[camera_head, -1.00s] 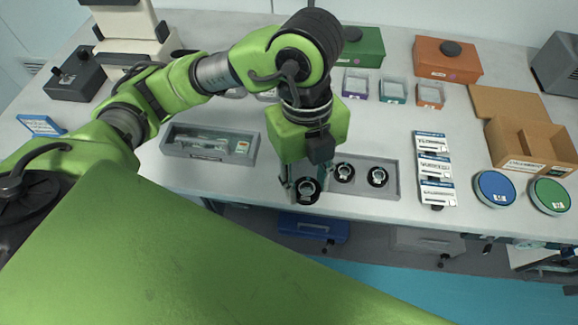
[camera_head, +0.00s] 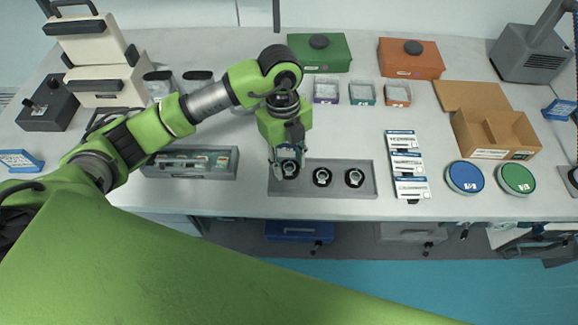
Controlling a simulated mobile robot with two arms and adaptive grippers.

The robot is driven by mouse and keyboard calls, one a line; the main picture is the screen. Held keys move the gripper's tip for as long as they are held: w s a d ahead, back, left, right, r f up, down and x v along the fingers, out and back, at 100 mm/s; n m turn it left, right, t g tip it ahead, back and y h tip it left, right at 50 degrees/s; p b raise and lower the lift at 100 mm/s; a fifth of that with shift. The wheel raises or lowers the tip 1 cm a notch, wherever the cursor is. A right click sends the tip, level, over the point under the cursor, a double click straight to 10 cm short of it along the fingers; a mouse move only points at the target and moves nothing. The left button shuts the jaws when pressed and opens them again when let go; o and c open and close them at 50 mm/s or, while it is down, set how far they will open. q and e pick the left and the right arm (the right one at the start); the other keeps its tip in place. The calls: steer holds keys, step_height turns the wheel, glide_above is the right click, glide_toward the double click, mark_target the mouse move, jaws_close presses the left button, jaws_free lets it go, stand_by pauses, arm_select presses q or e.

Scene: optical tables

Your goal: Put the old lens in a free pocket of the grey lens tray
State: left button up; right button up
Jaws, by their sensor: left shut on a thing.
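The grey lens tray (camera_head: 338,193) lies near the front edge of the table. Two dark round mounted lenses sit in it, one near the middle (camera_head: 322,177) and one at the right (camera_head: 354,178). My left gripper (camera_head: 289,168) points down at the tray's left end, its fingers shut on a similar dark round lens, the old lens (camera_head: 290,170). The fingers partly cover this lens. I cannot tell whether it touches the tray floor or hangs just above it. My right gripper is not in view.
A second grey tray (camera_head: 190,173) with small items lies left. White labelled boxes (camera_head: 405,162), a blue round tin (camera_head: 465,177) and a green one (camera_head: 516,178) stand right. Small bins (camera_head: 362,93), a green box (camera_head: 321,55) and an orange box (camera_head: 411,60) are behind.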

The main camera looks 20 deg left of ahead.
mark_target(288, 166)
arm_select(q)
step_height(288, 166, down, 3)
steer(key=shift+p, duration=0.8)
steer(key=shift+f, duration=0.15)
steer(key=shift+w, duration=0.1)
steer(key=shift+f+b, duration=0.3)
steer(key=o, duration=0.9)
steer(key=shift+r, duration=0.15)
